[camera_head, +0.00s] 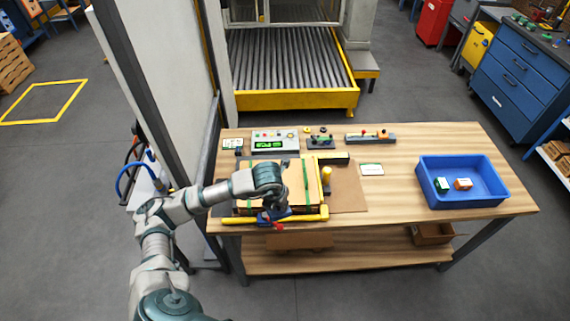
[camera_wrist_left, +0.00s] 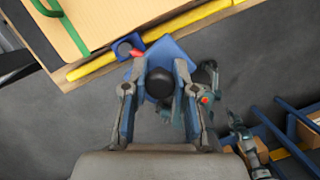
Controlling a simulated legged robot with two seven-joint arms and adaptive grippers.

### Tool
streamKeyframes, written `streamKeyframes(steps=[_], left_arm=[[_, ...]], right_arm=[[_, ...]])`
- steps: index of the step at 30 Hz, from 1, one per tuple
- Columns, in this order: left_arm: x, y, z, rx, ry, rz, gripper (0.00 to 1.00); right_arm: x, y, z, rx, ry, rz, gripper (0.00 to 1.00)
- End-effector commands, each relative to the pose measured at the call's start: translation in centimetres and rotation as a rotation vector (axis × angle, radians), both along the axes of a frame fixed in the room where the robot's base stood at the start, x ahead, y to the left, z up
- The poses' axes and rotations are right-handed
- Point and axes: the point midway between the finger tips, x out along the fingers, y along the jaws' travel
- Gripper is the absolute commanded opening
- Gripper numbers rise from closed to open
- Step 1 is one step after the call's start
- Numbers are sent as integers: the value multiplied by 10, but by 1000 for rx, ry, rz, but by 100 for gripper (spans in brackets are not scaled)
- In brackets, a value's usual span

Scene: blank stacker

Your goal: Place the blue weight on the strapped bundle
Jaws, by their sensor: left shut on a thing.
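The strapped bundle (camera_head: 298,178) is a flat stack of tan cardboard with green straps, lying at the left of the wooden table inside a yellow-edged frame. Its tan top and a green strap also show in the left wrist view (camera_wrist_left: 115,18). My left gripper (camera_head: 272,204) is over the bundle's front edge. In the left wrist view its fingers (camera_wrist_left: 158,100) are shut on the blue weight (camera_wrist_left: 172,52), a blue block with a round black knob. The weight overlaps the yellow front edge in that view; its height above it cannot be told. My right gripper is not in view.
A blue bin (camera_head: 461,198) with small boxes stands at the table's right. A control box (camera_head: 274,141) and small fixtures line the back edge. A yellow post (camera_head: 326,174) stands at the bundle's right.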

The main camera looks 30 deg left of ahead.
Motion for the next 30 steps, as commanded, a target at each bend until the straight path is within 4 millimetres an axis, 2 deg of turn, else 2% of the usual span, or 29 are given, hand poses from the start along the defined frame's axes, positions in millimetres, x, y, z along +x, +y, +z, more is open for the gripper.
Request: streamKeyframes(steps=[5,8,18,21,25,30], left_arm=[[8,10,4,-2,-2,69,0],[26,22,2,-2,-2,75,0],[105,66,-7,-4,0,71,0],[121,75,-9,-3,0,70,0],[134,81,-10,-1,-3,67,0],[137,85,-16,0,0,65,0]], right_arm=[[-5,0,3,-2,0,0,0],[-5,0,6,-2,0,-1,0],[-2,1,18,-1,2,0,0],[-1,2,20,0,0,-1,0],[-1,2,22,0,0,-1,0],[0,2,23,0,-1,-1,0]])
